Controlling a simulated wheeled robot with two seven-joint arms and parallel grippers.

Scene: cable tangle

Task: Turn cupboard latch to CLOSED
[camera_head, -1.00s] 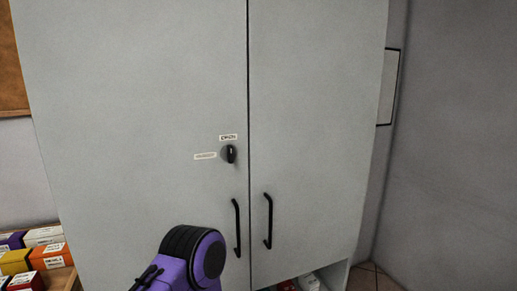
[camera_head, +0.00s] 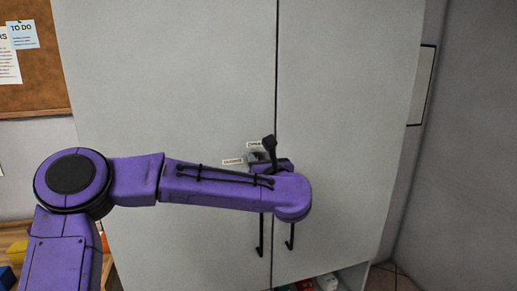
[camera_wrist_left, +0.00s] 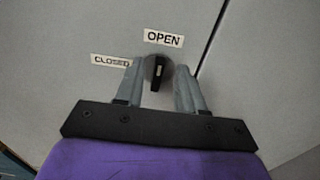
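The cupboard latch (camera_wrist_left: 158,72) is a dark round knob with a black handle, seen in the left wrist view below the OPEN label (camera_wrist_left: 164,38). Its handle stands about upright, in line with OPEN. The CLOSED label (camera_wrist_left: 111,61) is to its left. My left gripper (camera_wrist_left: 158,84) is open, with one grey finger on each side of the latch and a gap showing on both sides. In the head view my left arm reaches across the cupboard (camera_head: 170,70), and its wrist (camera_head: 290,195) covers most of the latch. My right gripper is not in view.
The cupboard doors are shut, with two black handles (camera_head: 261,236) below the latch. A pinboard (camera_head: 50,70) hangs at the left. An open lower shelf (camera_head: 327,282) holds several items. A wall stands at the right.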

